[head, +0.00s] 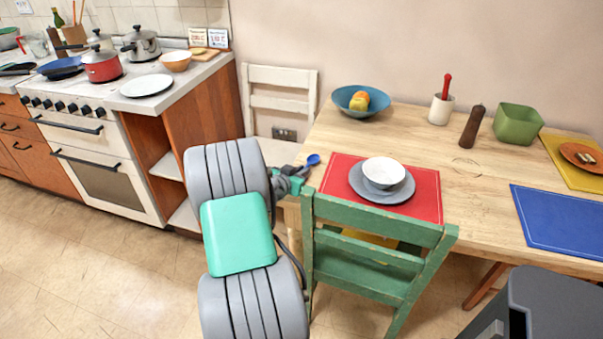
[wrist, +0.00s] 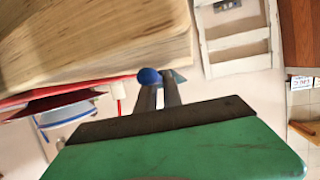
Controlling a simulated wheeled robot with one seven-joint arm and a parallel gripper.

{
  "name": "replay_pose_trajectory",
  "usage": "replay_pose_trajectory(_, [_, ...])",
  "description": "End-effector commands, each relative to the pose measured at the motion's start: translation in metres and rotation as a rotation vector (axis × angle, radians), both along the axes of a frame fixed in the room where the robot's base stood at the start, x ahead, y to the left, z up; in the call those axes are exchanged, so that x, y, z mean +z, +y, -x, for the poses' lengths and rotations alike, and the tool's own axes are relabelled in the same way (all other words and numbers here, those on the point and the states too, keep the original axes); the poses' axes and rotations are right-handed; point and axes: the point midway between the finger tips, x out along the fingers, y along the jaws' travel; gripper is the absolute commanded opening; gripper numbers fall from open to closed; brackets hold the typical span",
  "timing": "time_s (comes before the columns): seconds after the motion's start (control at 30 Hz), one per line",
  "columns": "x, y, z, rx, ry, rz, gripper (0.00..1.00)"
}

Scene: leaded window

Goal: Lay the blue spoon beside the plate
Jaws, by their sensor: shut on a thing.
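The blue spoon (head: 313,159) is held in my gripper (head: 301,171), with its rounded blue end sticking out past the fingers. The spoon's blue end also shows in the wrist view (wrist: 149,76), just beyond the dark fingertips (wrist: 159,92). My gripper is shut on the spoon near the left edge of the table, left of the red mat. The grey-blue plate (head: 382,194) lies on the red mat (head: 427,190), with a white bowl (head: 383,171) on it. The spoon is apart from the plate. The rest of its handle is hidden by the gripper.
A green chair (head: 375,283) stands at the table's front, close to my arm. A white chair (head: 282,76) stands behind the table's left end. A blue bowl of fruit (head: 344,101) sits on the wooden table (head: 490,163). Bare wood lies around the red mat.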

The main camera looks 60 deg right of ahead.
Motion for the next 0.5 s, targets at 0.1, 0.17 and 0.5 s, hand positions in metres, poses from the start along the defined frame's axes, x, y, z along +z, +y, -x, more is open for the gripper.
replay_pose_trajectory(0.1, [-0.0032,0.0002,0.0002,0.000,0.001,-0.001,0.00])
replay_pose_trajectory(0.17, [-0.0049,0.0002,0.0002,0.000,0.001,-0.001,0.00])
replay_pose_trajectory(0.5, [-0.0032,0.0002,0.0002,0.000,0.001,-0.002,0.32])
